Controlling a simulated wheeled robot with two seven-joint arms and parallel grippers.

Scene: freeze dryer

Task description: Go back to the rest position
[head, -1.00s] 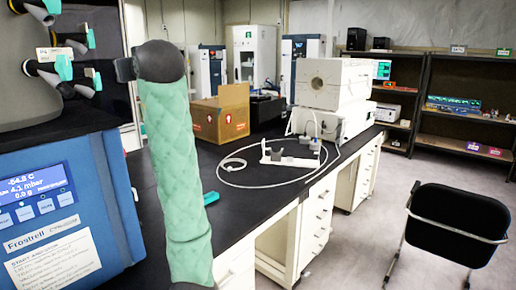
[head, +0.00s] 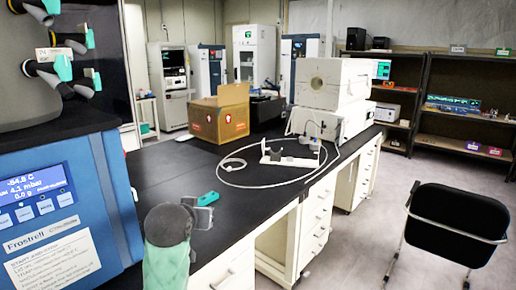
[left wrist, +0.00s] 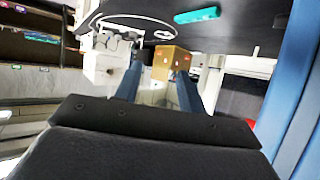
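My left arm, in a pale green sleeve with a dark grey joint, shows low in the head view. Its dark gripper (head: 203,216) is over the near part of the black bench, just right of the blue freeze dryer (head: 62,205). The left wrist view, which looks upside down, shows its two fingers (left wrist: 158,88) apart with nothing between them. A small teal piece (head: 208,198) lies on the bench just beyond the gripper; it also shows in the left wrist view (left wrist: 197,15). My right gripper is not in view.
The black bench top (head: 170,170) is mostly clear. A cardboard box (head: 220,115), a white holder with a looped tube (head: 290,152) and stacked white instruments (head: 332,85) stand farther back. A black chair (head: 455,225) is on the floor at the right.

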